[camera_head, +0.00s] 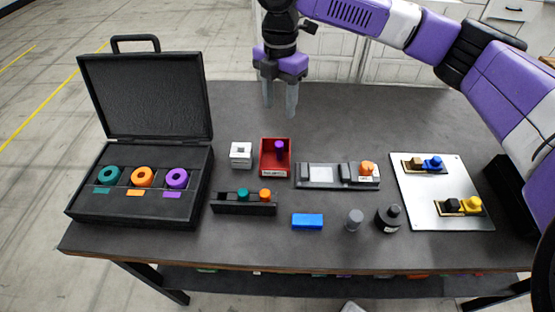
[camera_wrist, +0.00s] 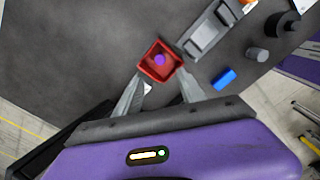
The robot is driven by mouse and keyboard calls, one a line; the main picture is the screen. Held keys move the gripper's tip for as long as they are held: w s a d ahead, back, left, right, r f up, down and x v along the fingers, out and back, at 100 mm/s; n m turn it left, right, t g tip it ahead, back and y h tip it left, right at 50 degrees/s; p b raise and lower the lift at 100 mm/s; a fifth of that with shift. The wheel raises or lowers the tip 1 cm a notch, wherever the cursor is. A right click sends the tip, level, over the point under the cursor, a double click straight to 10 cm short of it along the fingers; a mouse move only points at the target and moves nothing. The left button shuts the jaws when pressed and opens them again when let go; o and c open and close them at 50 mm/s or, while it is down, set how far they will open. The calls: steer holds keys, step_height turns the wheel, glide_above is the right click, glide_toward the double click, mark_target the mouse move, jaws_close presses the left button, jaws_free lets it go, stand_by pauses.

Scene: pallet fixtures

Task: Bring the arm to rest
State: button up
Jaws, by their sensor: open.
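My gripper (camera_head: 281,98) hangs in the air above the back part of the dark table, with its fingers pointing down. It is open, and nothing shows between its fingers. In the wrist view its two fingers (camera_wrist: 160,91) stand apart, with the red tray (camera_wrist: 143,66) seen beyond them on the table. My arm reaches in from the right at the top of the head view. The gripper is well clear of all the objects.
An open black case (camera_head: 84,209) with coloured rings stands at left. A red tray (camera_head: 264,163) with a purple peg, a white block (camera_head: 241,155), a grey fixture (camera_head: 310,183), a black rack (camera_head: 230,208), a blue block (camera_head: 307,221) and a white board (camera_head: 430,190) occupy the table. The back middle is clear.

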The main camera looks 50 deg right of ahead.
steer(key=shift+r, duration=1.3)
